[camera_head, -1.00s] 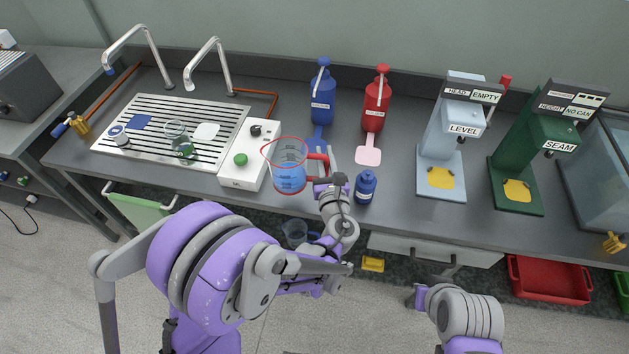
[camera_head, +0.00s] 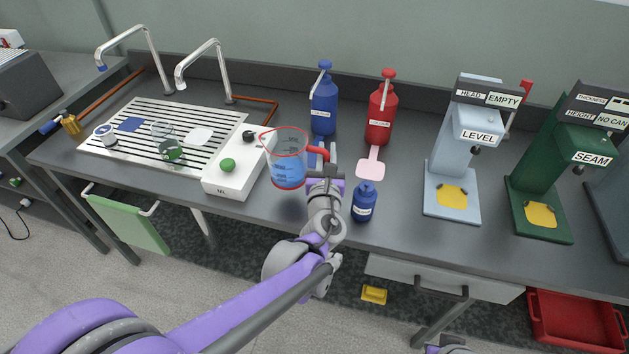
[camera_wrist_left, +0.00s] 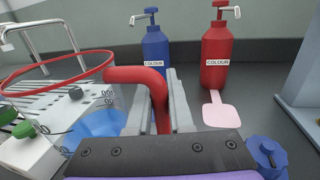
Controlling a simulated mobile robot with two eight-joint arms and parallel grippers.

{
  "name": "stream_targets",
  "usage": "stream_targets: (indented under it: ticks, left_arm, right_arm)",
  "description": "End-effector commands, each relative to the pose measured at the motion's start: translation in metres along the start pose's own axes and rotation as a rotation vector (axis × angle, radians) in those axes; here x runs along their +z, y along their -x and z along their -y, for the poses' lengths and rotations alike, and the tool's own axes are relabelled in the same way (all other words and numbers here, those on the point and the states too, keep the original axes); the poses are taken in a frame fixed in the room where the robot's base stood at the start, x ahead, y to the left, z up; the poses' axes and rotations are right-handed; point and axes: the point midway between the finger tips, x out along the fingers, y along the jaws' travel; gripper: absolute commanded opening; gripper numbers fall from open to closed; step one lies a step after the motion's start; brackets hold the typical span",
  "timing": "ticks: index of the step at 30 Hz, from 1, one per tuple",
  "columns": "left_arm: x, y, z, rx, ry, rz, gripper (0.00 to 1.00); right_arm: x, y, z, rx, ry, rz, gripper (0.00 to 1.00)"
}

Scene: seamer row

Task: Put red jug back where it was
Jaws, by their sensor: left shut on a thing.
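The red jug (camera_head: 287,173) is a clear measuring jug with a red rim, a red handle and blue liquid inside. It is upright at the counter's front, right of the white box. My left gripper (camera_head: 325,172) is shut on its handle; the red handle (camera_wrist_left: 160,95) stands between the fingers in the left wrist view. I cannot tell whether the jug's base touches the counter. Only a sliver of my right arm shows at the bottom edge of the head view; its fingers cannot be made out.
A white box (camera_head: 238,168) with a green knob stands left of the jug, beside a slatted drainer (camera_head: 113,160) with glassware. Behind are blue (camera_head: 323,112) and red (camera_head: 382,115) pump bottles. A small blue bottle (camera_head: 364,204) stands close right of my gripper.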

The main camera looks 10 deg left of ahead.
Motion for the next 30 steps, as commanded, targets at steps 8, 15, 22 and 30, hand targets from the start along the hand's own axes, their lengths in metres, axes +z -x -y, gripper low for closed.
stream_targets:
  ticks: [8,15,22,30]
  left_arm:
    - [-0.030,0.000,0.000,0.001,-0.001,0.000,0.00]
    - [-0.062,0.001,0.000,0.001,-0.001,0.000,0.00]
    - [-0.061,0.001,0.001,0.001,-0.001,0.000,0.00]
    - [-0.065,0.001,0.001,0.001,0.000,0.000,0.39]
  right_arm:
    - [0.004,-0.008,0.000,0.000,0.000,0.003,0.00]
    - [0.008,-0.017,0.000,0.000,0.000,0.006,0.00]
    - [0.007,-0.017,0.000,0.000,0.000,0.006,0.00]
    - [0.008,-0.019,0.000,0.000,0.000,0.007,0.00]
